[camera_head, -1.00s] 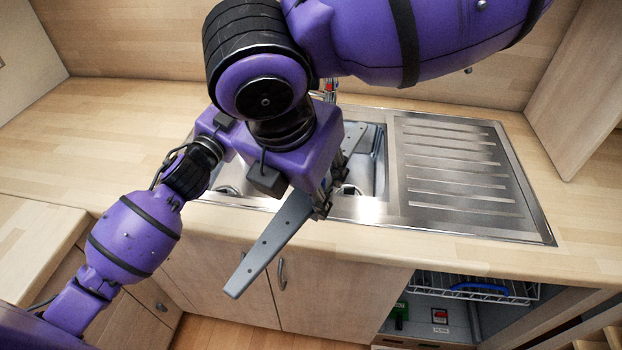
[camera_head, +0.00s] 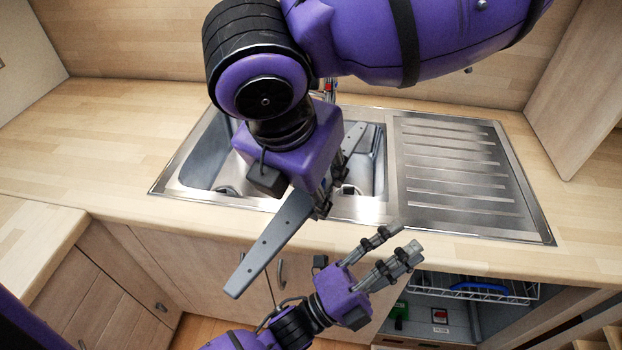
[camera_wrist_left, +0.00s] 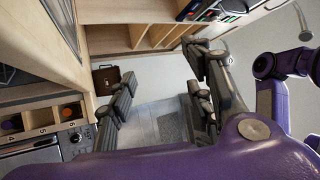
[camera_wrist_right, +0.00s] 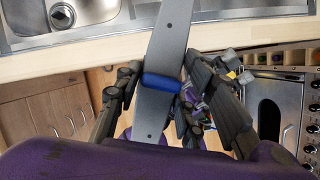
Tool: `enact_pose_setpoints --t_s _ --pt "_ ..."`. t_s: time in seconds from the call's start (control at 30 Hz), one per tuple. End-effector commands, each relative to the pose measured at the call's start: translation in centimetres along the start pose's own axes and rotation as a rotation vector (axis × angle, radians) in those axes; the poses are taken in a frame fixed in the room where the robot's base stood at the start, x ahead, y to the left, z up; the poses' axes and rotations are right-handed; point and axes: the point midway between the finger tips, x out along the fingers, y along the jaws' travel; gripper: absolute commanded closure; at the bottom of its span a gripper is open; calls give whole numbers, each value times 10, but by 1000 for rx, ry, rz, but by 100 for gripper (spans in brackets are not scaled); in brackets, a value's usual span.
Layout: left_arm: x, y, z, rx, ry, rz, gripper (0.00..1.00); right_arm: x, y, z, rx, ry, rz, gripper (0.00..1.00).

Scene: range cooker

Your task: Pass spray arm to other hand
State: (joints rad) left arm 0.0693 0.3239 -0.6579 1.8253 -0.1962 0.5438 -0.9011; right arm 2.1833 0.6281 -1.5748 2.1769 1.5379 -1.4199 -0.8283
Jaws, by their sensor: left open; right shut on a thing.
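The spray arm (camera_head: 268,243) is a long flat grey bar with small holes. In the head view it slants across the front of the sink, its lower end in front of the cupboard doors. My right gripper (camera_head: 323,205) is shut on it near its middle. The right wrist view shows the spray arm (camera_wrist_right: 170,45) with a blue band between the fingers (camera_wrist_right: 160,100). My left gripper (camera_head: 398,247) is open and empty, below and to the right of the spray arm, apart from it. The left wrist view shows its spread fingers (camera_wrist_left: 160,90) with nothing between them.
The sink (camera_head: 205,160) and its ribbed drainer (camera_head: 465,175) are set in the wooden worktop (camera_head: 90,130). Below right, an open dishwasher space holds a wire rack (camera_head: 480,290) with a blue item. Cupboard doors (camera_head: 210,270) stand below the worktop's front edge.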

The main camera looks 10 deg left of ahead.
Motion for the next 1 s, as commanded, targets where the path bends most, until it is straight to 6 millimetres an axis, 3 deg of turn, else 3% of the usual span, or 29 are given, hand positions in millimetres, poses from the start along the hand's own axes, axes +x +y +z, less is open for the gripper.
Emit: enact_pose_setpoints --t_s 0.03,0.1,0.4,0.5,0.7,1.0 --pt "-28 24 10 -17 -32 63 53 0 0 0 0 1 0 92" --pt "-58 46 21 -54 -72 131 53 0 0 0 0 1 0 92" --pt "-198 114 74 -244 -308 397 53 0 0 0 0 0 0 92" --pt "-248 128 90 -310 -411 468 53 0 0 0 0 0 0 92" --pt "-329 140 116 -423 -608 553 53 0 0 0 0 0 0 92" --pt "-418 145 131 -593 -909 569 53 0 0 0 0 0 0 92"
